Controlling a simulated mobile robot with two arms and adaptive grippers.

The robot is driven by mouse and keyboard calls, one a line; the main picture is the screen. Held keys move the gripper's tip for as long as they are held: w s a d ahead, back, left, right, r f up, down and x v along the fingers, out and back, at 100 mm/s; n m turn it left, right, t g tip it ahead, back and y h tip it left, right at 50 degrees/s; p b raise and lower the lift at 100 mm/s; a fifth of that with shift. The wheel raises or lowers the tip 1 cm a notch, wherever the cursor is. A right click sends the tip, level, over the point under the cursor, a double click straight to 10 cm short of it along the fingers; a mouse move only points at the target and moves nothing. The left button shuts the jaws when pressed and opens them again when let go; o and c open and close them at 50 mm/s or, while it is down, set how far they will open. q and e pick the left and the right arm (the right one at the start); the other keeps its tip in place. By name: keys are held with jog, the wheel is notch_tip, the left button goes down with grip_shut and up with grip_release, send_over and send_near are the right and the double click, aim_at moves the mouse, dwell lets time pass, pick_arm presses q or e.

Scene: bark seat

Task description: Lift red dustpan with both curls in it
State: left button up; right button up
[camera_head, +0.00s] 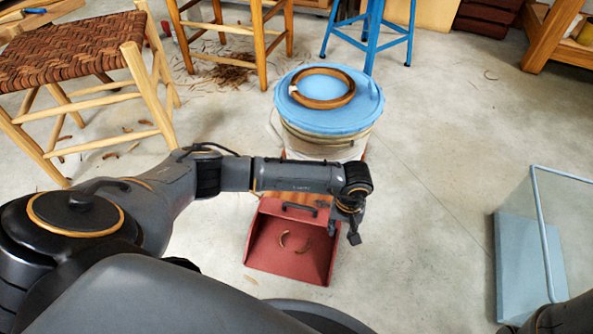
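The red dustpan (262,254) lies on the concrete floor in the lower middle of the head view, its open side towards me and its dark handle (300,207) at the back. My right gripper is out of view; only a dark part of that arm shows at the bottom right.
Behind the dustpan stands a bucket with a blue lid (345,117), a wooden ring (322,88) on it. A woven stool (75,55) stands at the left, a glass-sided blue box (520,255) at the right. Bark scraps (228,72) litter the back floor. Floor right of the dustpan is clear.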

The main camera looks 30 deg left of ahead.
aim_at(338, 235)
pick_arm(q)
jog(key=shift+s+a+f+b, duration=0.1)
jog(key=shift+a+f+b, duration=0.05)
jog(key=shift+f+b, duration=1.2)
jog(key=shift+s+a+f+b, duration=0.1)
jog(key=shift+f+b, duration=1)
jog(key=shift+f, duration=0.3)
jog(key=shift+r, duration=0.15)
grip_shut()
